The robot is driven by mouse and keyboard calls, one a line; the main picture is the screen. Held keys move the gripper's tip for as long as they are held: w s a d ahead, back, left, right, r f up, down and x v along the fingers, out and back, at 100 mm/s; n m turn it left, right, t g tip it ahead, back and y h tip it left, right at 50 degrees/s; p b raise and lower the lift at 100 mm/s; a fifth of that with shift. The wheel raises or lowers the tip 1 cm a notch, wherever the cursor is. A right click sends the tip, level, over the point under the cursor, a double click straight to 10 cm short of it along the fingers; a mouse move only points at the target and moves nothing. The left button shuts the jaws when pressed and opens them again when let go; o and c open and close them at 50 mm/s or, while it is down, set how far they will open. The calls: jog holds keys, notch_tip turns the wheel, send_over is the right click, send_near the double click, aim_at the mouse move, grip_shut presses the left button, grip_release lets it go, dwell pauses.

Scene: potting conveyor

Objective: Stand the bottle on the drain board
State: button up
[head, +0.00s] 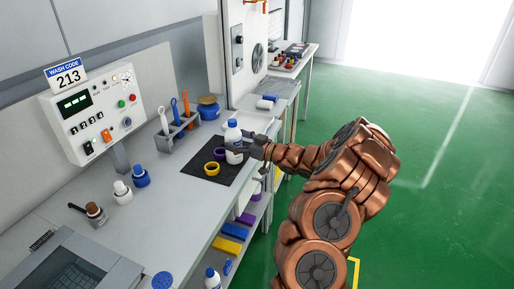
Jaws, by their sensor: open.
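A white bottle (234,138) with a blue cap and a blue label band stands upright at the right edge of a black mat (198,175). My gripper (246,146) is open at the bottle's right side, its fingers close to the bottle; I cannot tell whether they touch it. The gripper hides part of the bottle's right side. A flat grey board (281,87), which may be the drain board, is on the far part of the bench, beyond the bottle.
A tool holder (178,132) with orange and blue tools stands behind. White and blue small bottles (141,176) stand at left.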

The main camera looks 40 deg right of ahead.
jog(key=b+v, duration=0.2)
jog(key=v, duration=0.8)
jog(key=shift+s, duration=0.35)
jog(key=shift+w, duration=0.1)
